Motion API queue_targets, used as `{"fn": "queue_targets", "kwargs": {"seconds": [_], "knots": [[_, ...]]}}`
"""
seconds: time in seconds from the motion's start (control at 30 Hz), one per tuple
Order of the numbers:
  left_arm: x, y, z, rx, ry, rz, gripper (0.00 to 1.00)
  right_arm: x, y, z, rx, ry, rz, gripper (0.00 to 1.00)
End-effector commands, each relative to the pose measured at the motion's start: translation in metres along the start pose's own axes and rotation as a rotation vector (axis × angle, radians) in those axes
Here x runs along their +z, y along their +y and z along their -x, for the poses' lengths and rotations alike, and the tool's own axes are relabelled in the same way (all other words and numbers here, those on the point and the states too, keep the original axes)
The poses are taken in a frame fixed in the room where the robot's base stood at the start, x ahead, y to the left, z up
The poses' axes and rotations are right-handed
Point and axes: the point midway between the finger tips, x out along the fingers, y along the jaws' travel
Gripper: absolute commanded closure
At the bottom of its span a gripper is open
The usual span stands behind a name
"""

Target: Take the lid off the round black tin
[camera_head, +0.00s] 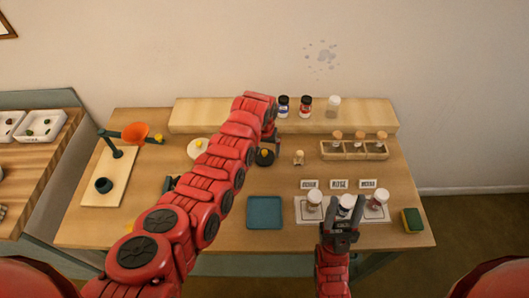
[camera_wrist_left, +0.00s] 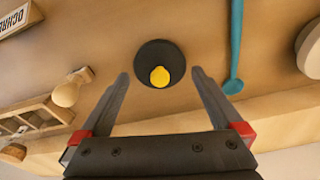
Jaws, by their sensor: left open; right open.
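The round black tin (camera_head: 265,157) stands near the middle of the table, partly hidden by my left arm. In the left wrist view its black lid (camera_wrist_left: 146,56) has a yellow knob (camera_wrist_left: 160,77) and appears to be on the tin. My left gripper (camera_head: 270,136) is at the tin, mostly hidden by its own arm. In the left wrist view the left gripper (camera_wrist_left: 160,82) is open, with its fingertips on either side of the lid and apart from it. My right gripper (camera_head: 342,228) is open at the front right, by the middle white-labelled jar (camera_head: 346,203).
A wooden rack (camera_head: 353,155) of corked vials is further right. A turquoise tool (camera_wrist_left: 236,50) lies near the tin. A blue tray (camera_head: 264,212) is in front. Jars stand on the back shelf (camera_head: 230,114).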

Motion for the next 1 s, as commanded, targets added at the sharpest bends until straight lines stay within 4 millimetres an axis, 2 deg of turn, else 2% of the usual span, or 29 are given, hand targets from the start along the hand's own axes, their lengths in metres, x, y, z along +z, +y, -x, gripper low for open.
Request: {"fn": "queue_targets", "kwargs": {"seconds": [0.13,0.47,0.8,1.0], "knots": [[0.001,-0.0005,-0.008,-0.001,-0.003,0.0,0.0,-0.0004,0.0001,-0.0026,0.0,0.0,0.0,0.5],[0.0004,0.0,-0.0107,0.001,0.0,0.001,0.02,-0.0005,0.0001,-0.0025,0.0,0.0,0.0,0.5],[0.0007,0.0,-0.0107,0.0,-0.001,0.001,0.63,-0.0004,0.0001,-0.0025,0.0,0.0,0.0,0.5],[0.0008,0.0,-0.0107,0.0,-0.001,0.001,0.65,-0.0005,0.0001,-0.0026,0.0,0.0,0.0,0.5]]}}
